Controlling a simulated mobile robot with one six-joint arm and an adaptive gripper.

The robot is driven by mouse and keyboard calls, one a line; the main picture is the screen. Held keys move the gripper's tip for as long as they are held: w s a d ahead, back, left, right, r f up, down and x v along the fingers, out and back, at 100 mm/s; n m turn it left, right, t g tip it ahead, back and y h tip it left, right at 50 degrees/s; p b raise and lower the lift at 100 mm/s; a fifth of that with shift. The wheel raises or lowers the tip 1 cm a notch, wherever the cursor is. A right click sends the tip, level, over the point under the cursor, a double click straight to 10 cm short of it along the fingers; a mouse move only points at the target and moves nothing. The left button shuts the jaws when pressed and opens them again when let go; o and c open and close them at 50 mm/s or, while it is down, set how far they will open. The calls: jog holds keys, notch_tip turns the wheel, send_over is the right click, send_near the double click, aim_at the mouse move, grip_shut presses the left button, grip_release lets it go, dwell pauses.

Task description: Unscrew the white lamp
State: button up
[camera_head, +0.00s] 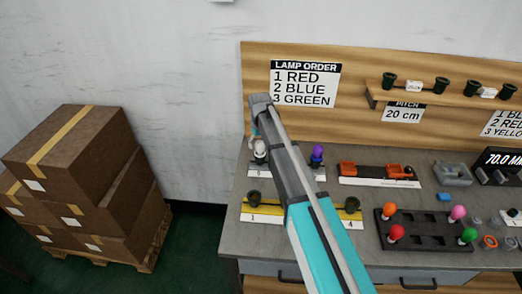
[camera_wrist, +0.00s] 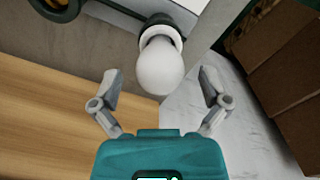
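The white lamp (camera_wrist: 160,68) sits in a dark round socket (camera_wrist: 158,30) in the wrist view, bulb end toward my gripper. In the head view the white lamp (camera_head: 260,148) shows at the left of the back fixture, partly hidden by my arm. My gripper (camera_wrist: 162,84) is open, with one finger on each side of the lamp. Gaps show between both fingers and the bulb. My gripper is mostly hidden behind my arm in the head view.
A purple lamp (camera_head: 317,154) stands on the same back fixture. A yellow bar (camera_head: 270,215) with sockets lies in front. A dark tray (camera_head: 425,230) with coloured lamps is at the right. Stacked boxes (camera_head: 80,180) stand left of the bench. A wooden back panel (camera_head: 360,65) rises behind.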

jog(key=c, duration=0.8)
jog(key=shift+n, duration=2.3)
jog(key=shift+n, duration=2.3)
jog(key=shift+r, duration=0.1)
jog(key=shift+n, duration=2.3)
